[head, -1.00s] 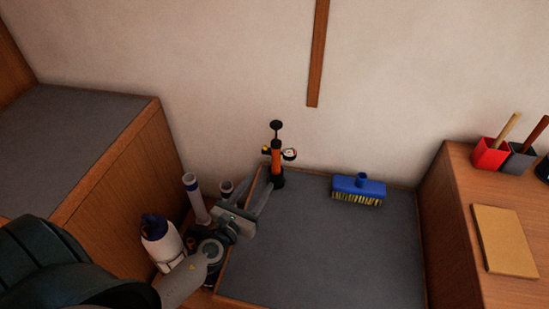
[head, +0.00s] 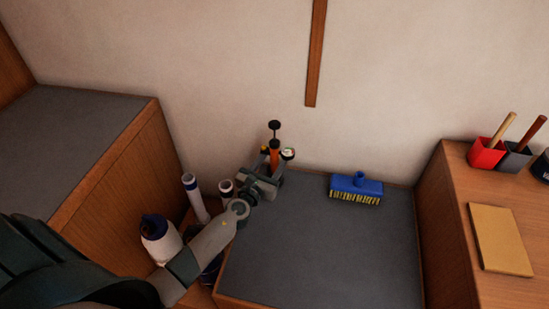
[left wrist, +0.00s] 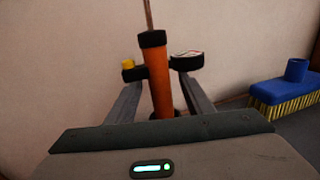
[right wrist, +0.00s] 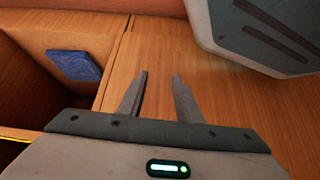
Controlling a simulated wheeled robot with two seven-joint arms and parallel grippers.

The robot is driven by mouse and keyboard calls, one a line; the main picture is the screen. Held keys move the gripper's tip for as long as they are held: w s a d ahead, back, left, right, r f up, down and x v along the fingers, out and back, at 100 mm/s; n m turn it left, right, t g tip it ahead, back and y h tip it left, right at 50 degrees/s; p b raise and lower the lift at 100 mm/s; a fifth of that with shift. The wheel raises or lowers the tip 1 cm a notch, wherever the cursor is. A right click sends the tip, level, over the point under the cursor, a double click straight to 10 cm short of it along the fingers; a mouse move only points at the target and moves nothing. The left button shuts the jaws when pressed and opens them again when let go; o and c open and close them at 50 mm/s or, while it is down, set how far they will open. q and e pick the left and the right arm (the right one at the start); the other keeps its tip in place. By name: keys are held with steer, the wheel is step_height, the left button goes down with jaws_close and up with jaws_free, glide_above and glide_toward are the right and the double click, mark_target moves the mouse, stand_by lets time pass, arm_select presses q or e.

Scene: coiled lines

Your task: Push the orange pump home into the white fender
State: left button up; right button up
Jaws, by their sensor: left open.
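The orange pump (head: 274,158) stands upright at the back left of the grey bench top, with a black handle on a thin rod, a gauge and a yellow knob. My left gripper (head: 272,170) is open, its fingers on either side of the pump. In the left wrist view, the orange barrel (left wrist: 159,85) rises between the finger tips (left wrist: 160,88); I cannot tell whether they touch it. The white fender (head: 160,242), with a dark blue end, stands low at left, beside my left arm. My right gripper (right wrist: 159,76) is open and empty over wood.
A blue brush (head: 356,188) lies on the grey bench top (head: 325,250). White tubes (head: 195,200) stand left of the bench. A right-hand wooden counter holds a red holder (head: 487,152) and a tan board (head: 501,240). A blue pad (right wrist: 75,65) shows in the right wrist view.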

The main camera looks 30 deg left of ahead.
arm_select(q)
jaws_close()
steer(key=c, duration=0.9)
jaws_free()
jaws_close()
steer(key=shift+w+r, duration=0.1)
steer(key=shift+r, duration=0.15)
